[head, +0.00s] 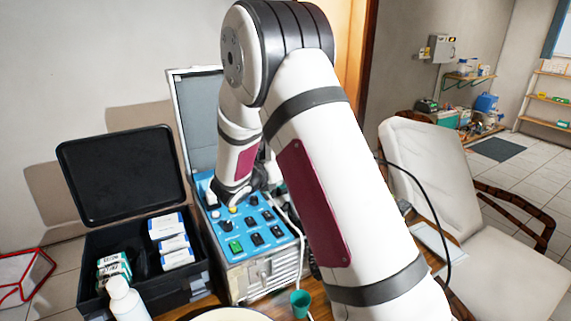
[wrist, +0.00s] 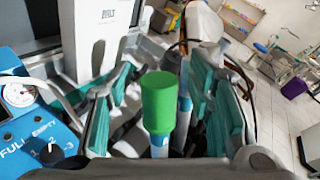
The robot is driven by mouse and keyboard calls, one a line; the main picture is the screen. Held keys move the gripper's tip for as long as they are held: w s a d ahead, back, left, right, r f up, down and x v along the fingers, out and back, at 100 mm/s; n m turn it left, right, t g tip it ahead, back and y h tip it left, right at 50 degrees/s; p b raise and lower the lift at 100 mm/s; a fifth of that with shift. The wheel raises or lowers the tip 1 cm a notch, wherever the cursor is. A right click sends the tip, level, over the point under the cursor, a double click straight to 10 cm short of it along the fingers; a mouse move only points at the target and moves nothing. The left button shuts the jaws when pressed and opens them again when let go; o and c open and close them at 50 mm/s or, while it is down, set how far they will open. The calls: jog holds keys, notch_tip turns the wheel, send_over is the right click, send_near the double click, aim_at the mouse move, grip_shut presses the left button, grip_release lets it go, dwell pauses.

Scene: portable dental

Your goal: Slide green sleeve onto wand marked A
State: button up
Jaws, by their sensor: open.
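In the wrist view the green sleeve (wrist: 158,100) is upright over the top of a blue-and-white wand (wrist: 160,145), whose lower part shows beneath it. No letter A is readable on this wand. A second blue-and-white wand (wrist: 185,103) stands just right of it, partly hidden. My gripper (wrist: 160,78) is open, with teal-padded fingers on either side of the sleeve and visible gaps between. In the head view my gripper (head: 238,190) is low over the blue-panelled unit, mostly hidden by my arm. The sleeve and wands cannot be made out there.
The blue control panel (head: 250,228) has several knobs and switches. An open black case (head: 125,150) with boxes stands left of it. A white bottle (head: 127,300) and a small green cup (head: 300,304) are in front. A pale dental chair (head: 430,180) is at right.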

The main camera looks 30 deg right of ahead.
jog(key=shift+a, duration=0.1)
jog(key=v, duration=1.2)
jog(key=shift+s+r, duration=0.1)
